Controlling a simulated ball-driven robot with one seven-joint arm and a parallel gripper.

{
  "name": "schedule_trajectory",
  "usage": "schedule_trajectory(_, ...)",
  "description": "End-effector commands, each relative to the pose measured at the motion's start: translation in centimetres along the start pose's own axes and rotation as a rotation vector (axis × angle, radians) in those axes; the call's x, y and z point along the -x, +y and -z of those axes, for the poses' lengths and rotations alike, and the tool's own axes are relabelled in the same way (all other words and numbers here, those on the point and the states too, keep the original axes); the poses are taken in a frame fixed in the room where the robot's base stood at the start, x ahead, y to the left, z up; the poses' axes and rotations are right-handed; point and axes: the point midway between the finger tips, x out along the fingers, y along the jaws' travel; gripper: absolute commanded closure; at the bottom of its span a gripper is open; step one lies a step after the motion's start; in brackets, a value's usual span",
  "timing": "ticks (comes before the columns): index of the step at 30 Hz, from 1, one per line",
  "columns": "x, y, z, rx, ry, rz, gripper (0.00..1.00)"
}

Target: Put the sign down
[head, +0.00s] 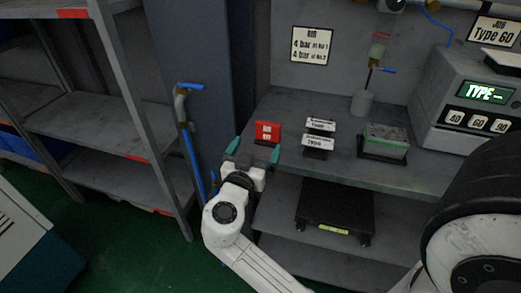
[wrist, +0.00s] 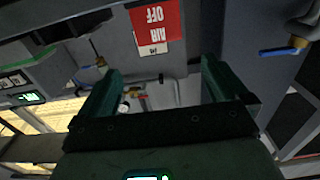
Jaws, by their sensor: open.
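The red sign (head: 267,131) with white lettering stands upright at the left front part of the grey bench, just beyond my gripper in the head view. In the wrist view the sign (wrist: 156,20) shows upside down at the top and reads "AIR OFF". My gripper (head: 254,150) has its two teal fingers spread at the bench's front left edge. In the wrist view the gap between the fingertips (wrist: 160,72) is empty, and the sign is past them. The sign's foot is hard to see in the head view.
Two small label stands (head: 319,140) stand right of the sign. Farther right are a tray with a block (head: 385,142) and a grey tester (head: 467,105) with a green display. A blue-handled pipe (head: 184,120) rises left of the gripper. A black scale (head: 335,205) is on the shelf below.

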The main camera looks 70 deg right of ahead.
Motion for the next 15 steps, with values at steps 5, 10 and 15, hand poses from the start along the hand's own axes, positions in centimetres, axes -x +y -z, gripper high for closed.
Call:
schedule_trajectory(5,0.4,0.1,-0.1,0.004,-0.007,0.001,0.00)
schedule_trajectory(10,1.0,1.3,-3.3,0.086,-0.164,0.020,0.00)
schedule_trajectory(15,3.8,3.5,-10.4,0.318,-0.520,0.149,0.00)
